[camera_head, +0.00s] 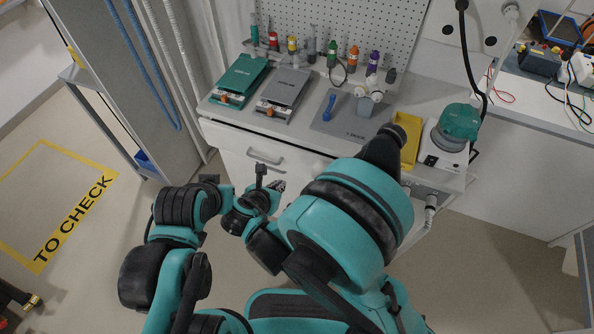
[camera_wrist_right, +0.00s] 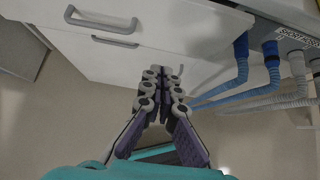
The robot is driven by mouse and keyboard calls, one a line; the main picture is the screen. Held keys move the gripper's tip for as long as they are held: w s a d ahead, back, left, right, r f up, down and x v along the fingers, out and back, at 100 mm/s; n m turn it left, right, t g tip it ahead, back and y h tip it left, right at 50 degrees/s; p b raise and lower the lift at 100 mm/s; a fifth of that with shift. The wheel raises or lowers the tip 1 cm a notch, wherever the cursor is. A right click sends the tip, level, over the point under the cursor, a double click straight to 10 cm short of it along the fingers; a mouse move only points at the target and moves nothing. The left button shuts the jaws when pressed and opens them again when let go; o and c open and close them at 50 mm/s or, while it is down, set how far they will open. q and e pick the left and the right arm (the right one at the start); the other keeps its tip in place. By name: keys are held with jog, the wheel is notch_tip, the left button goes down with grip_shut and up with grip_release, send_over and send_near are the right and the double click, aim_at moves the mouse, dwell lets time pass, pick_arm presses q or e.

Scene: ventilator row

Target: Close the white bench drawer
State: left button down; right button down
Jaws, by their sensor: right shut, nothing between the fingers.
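The white bench drawer (camera_head: 238,165) is in the bench front, left of centre in the head view, with a grey bar handle (camera_head: 265,157). In the right wrist view a grey handle (camera_wrist_right: 100,21) shows at the upper left, with a second bar (camera_wrist_right: 115,42) just below it. I cannot tell how far the drawer stands out. My right gripper (camera_head: 278,187) is below and slightly right of the handle in the head view, apart from it. In the wrist view its fingers (camera_wrist_right: 163,75) are together and empty, pointing toward the bench front.
The bench top (camera_head: 217,110) holds a teal scale (camera_head: 242,76), a grey scale (camera_head: 286,90), a yellow tray (camera_head: 409,135) and a teal-topped device (camera_head: 458,124). Blue and grey hoses (camera_wrist_right: 242,75) hang right of the fingers. A grey cabinet (camera_head: 115,70) stands left.

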aim_at(297, 158)
jog(key=b+x, duration=0.1)
jog(key=x, duration=0.3)
jog(key=r+b+x, duration=0.1)
jog(key=b+x, duration=0.1)
jog(key=x, duration=0.2)
jog(key=w+b+x, duration=0.1)
jog(key=x, duration=0.3)
jog(key=shift+w+d+r+b, duration=0.2)
jog(key=shift+d+b, duration=0.1)
jog(key=shift+b, duration=0.1)
jog(key=shift+w+d, duration=0.15)
jog(key=shift+w, duration=0.3)
jog(key=shift+r, duration=0.1)
jog(key=w, duration=0.1)
jog(key=w+d, duration=0.1)
jog(key=w, duration=0.3)
jog(key=shift+d, duration=0.4)
jog(key=shift+r, duration=0.1)
jog(key=shift+s+a, duration=0.1)
